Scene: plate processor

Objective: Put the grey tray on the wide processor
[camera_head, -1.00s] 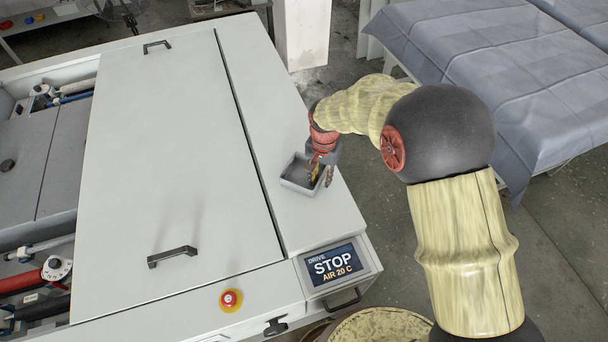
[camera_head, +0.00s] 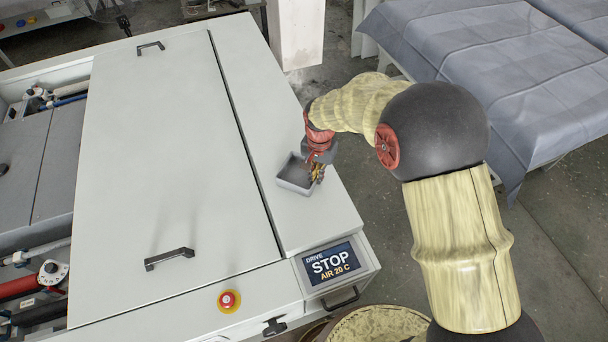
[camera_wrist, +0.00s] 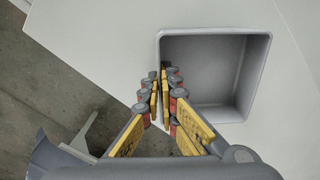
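The grey tray (camera_head: 292,185) is a small, square, open and empty box. It sits on the right-hand strip of the pale wide processor's top (camera_head: 290,215), behind the screen; I see no clear gap under it. My gripper (camera_head: 317,172) is at the tray's right wall, pointing down. In the wrist view my gripper (camera_wrist: 161,92) has its yellow-padded fingers close together, one inside and one outside the wall of the grey tray (camera_wrist: 215,75). It looks shut on that wall. The fingers hide part of the wall.
The processor has black handles (camera_head: 169,259), a red stop button (camera_head: 229,300) and a screen reading STOP (camera_head: 331,263). A table under a grey-blue cloth (camera_head: 500,80) stands at the right. A round drum top (camera_head: 375,330) is at the front. Open floor lies between.

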